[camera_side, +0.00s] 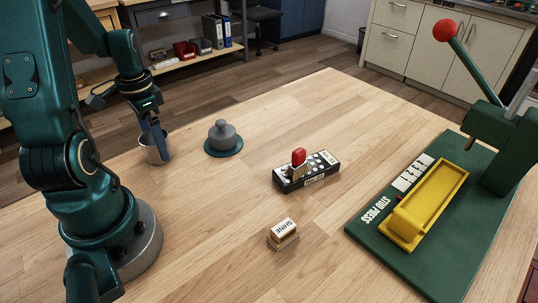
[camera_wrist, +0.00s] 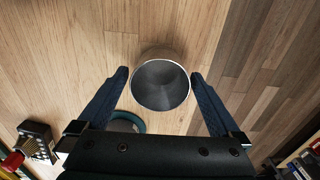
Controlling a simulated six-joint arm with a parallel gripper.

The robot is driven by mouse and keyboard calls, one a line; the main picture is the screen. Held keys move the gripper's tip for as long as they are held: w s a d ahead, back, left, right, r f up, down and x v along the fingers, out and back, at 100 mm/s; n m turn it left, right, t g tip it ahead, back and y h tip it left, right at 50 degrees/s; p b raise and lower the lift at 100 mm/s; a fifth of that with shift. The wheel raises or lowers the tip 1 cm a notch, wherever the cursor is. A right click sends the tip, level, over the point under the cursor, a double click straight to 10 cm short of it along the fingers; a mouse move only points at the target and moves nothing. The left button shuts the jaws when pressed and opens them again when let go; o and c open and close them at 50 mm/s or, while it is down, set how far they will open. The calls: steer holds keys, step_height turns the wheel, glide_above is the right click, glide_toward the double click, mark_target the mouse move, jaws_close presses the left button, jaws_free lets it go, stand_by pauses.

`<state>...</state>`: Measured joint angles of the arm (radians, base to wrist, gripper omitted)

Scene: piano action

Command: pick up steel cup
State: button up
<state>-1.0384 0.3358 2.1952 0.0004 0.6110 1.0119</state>
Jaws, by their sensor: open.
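The steel cup (camera_side: 151,156) stands upright on the wooden table, near the left edge close to my arm. In the wrist view the cup (camera_wrist: 161,86) is seen from above, mouth open, and its inside looks empty. My gripper (camera_side: 156,132) points down at the cup, and a finger covers part of its rim in the side view. In the wrist view my gripper (camera_wrist: 160,76) is open, with one finger left and one right of the cup. Gaps show between the cup and both fingertips. The far finger is mostly hidden in the side view.
A grey knobbed object (camera_side: 223,134) on a teal round base sits just right of the cup. A black box with a red knob (camera_side: 306,172) and a small "SHINE" block (camera_side: 283,232) lie mid-table. A green press (camera_side: 450,220) with a yellow tray fills the right.

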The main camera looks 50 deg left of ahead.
steer(key=c, duration=1.2)
steer(key=shift+c, duration=0.2)
steer(key=shift+r, duration=0.1)
